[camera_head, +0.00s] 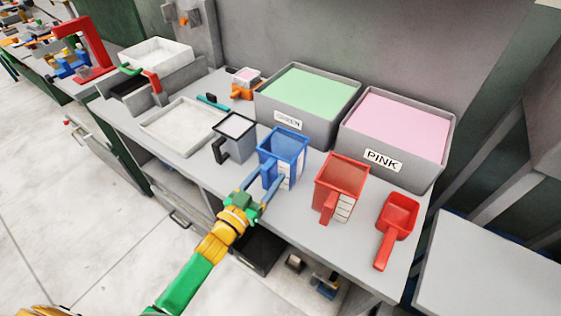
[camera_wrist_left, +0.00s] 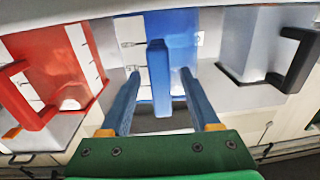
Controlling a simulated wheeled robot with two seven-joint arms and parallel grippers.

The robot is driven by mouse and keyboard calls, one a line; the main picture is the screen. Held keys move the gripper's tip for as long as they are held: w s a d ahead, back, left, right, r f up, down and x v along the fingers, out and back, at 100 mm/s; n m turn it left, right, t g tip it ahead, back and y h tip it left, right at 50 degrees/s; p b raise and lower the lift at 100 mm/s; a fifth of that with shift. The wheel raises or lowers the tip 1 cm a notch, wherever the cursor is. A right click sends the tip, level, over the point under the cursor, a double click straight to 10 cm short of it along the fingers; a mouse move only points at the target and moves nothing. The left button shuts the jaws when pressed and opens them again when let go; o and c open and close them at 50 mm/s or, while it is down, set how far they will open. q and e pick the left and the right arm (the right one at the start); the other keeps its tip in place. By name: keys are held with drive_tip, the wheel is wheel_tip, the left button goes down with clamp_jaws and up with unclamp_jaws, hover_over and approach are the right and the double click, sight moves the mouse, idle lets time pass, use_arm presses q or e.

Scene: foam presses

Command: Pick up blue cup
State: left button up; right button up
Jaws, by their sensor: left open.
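The blue cup (camera_head: 283,148) stands upright on the grey worktop, between a grey cup and a red cup. My left gripper (camera_head: 270,177) is open at the near side of the blue cup. In the left wrist view, the cup's blue handle (camera_wrist_left: 160,75) stands between the two spread fingers (camera_wrist_left: 159,74), with a gap visible on each side. The blue cup's body (camera_wrist_left: 182,28) lies behind the handle. The fingers hide part of the cup's lower front in the head view. My right gripper is not in view.
The red cup (camera_head: 341,183) and a red scoop (camera_head: 397,217) stand to the right, the grey cup (camera_head: 234,136) to the left. Behind are the green-filled bin (camera_head: 295,122) and pink-filled bin (camera_head: 381,159). A shallow tray (camera_head: 150,128) lies further left.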

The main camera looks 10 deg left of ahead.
use_arm(q)
drive_tip(key=shift+w+f, duration=0.1)
drive_tip(key=shift+w, duration=0.05)
drive_tip(key=shift+c, duration=1.3)
clamp_jaws()
